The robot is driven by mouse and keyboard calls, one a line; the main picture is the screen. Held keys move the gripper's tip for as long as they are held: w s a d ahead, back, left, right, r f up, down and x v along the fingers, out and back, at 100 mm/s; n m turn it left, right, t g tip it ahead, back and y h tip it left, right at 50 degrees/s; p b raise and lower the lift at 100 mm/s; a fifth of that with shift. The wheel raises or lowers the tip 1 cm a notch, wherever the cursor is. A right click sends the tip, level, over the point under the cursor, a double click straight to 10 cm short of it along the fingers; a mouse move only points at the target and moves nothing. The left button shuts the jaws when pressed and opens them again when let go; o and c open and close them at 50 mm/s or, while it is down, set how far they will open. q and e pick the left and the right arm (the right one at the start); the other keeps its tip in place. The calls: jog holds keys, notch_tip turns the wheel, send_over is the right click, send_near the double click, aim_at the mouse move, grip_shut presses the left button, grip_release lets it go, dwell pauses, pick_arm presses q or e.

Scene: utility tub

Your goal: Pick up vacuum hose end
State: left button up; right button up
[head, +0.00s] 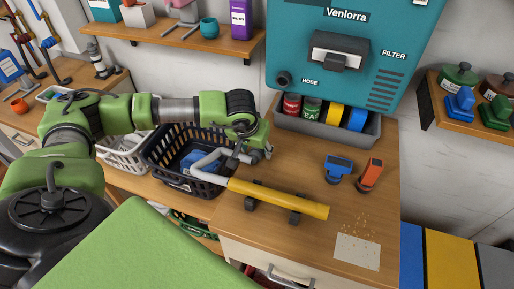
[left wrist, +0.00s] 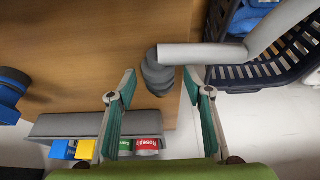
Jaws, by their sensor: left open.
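The grey vacuum hose (head: 203,163) curves up out of the dark basket, and its end lies close under my left gripper (head: 260,150). In the left wrist view the pale grey hose (left wrist: 205,54) runs in from the right, and its end sits just beyond the fingertips. A dark grey rounded piece (left wrist: 157,72) shows beside that end; I cannot tell whether they are joined. My left gripper (left wrist: 160,80) is open, with nothing clearly held between its fingers. My right gripper is not in view.
A yellow tube (head: 278,199) rests on dark supports on the wooden worktop (head: 300,165). A dark basket (head: 165,178) stands left of it. A grey tray (head: 368,130) with several containers is behind, below the teal machine (head: 300,40). Blue (head: 338,168) and orange (head: 370,174) tools lie right.

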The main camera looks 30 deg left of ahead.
pick_arm(q)
jog(key=shift+w+f, duration=0.1)
jog(key=shift+f, duration=0.05)
jog(key=c, duration=1.1)
